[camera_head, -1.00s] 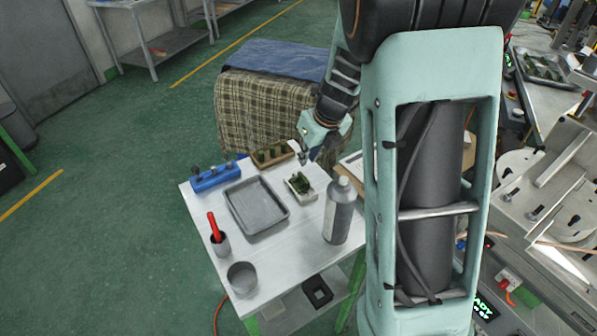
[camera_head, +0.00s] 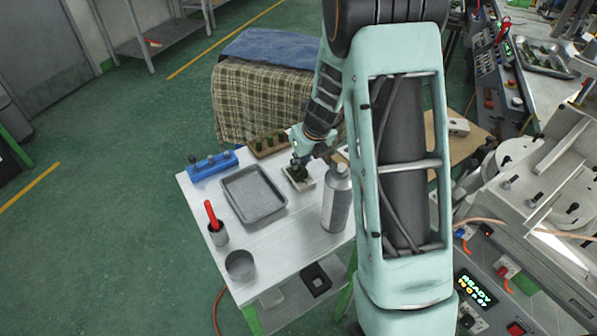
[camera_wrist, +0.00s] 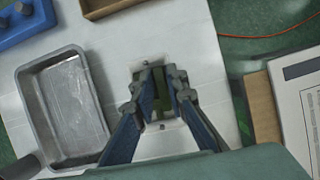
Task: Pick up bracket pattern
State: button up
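The bracket pattern (camera_head: 297,175), a small dark green piece, sits in a white holder (camera_head: 311,183) on the white table. In the wrist view the green pattern (camera_wrist: 162,143) shows between and below my fingers, largely hidden by them. The white holder (camera_wrist: 180,146) shows around it with small screws. My gripper (camera_head: 298,161) is down over the holder; in the wrist view its two fingers (camera_wrist: 163,80) point at the pattern with a gap between them. Contact with the pattern cannot be made out.
A grey metal tray (camera_head: 232,210) lies left of the holder. A grey bottle (camera_head: 337,200) stands close to its right front. A blue block (camera_head: 213,172) and a wooden rack (camera_head: 268,152) stand behind. A red-handled tool in a cup (camera_head: 218,238) and a grey can (camera_head: 240,266) stand at front left.

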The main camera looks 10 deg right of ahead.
grip_shut()
